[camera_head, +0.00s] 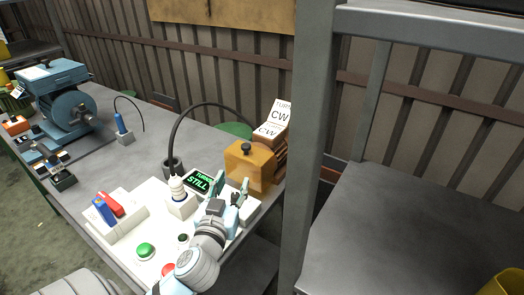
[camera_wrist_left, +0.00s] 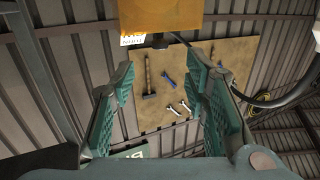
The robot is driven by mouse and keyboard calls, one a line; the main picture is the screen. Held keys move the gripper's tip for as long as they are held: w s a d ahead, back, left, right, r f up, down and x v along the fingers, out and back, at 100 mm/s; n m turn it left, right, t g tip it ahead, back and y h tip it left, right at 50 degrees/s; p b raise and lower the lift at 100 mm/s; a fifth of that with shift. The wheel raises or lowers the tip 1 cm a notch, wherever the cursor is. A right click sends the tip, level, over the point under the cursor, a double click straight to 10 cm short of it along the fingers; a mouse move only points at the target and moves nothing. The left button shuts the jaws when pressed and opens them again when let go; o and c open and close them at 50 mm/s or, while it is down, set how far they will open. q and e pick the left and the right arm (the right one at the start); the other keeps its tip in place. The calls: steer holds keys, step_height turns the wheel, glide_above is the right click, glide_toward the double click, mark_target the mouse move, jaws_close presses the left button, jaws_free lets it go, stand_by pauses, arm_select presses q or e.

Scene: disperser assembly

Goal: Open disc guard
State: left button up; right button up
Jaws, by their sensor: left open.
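The disc guard appears to be the orange box (camera_head: 252,168) with a black knob (camera_head: 246,147) on top, at the right end of the bench in the head view. In the left wrist view the orange box (camera_wrist_left: 165,12) fills the top middle, with a dark knob (camera_wrist_left: 160,42) under its edge. My left gripper (camera_head: 231,184) is open and empty, just in front and to the left of the box. In the left wrist view its teal fingers (camera_wrist_left: 159,75) stand apart on either side below the knob, without touching it. My right gripper is not in view.
A black screen with green text (camera_head: 199,181) and a white holder (camera_head: 181,204) stand left of the gripper. A green button (camera_head: 145,250) lies nearer. A "CW" sign (camera_head: 270,124) stands behind the box. A grey post (camera_head: 312,130) rises close on its right.

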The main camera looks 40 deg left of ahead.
mark_target(245, 148)
arm_select(q)
steer(key=x, duration=0.4)
steer(key=r+x, duration=0.1)
steer(key=x, duration=0.8)
steer(key=shift+w+r+p, duration=0.2)
steer(key=shift+w+p, duration=0.05)
steer(key=shift+p, duration=0.05)
steer(key=shift+w+a, duration=0.1)
steer(key=shift+w, duration=0.15)
steer(key=shift+s+r, duration=0.2)
steer(key=shift+w+f, duration=0.1)
jaws_close()
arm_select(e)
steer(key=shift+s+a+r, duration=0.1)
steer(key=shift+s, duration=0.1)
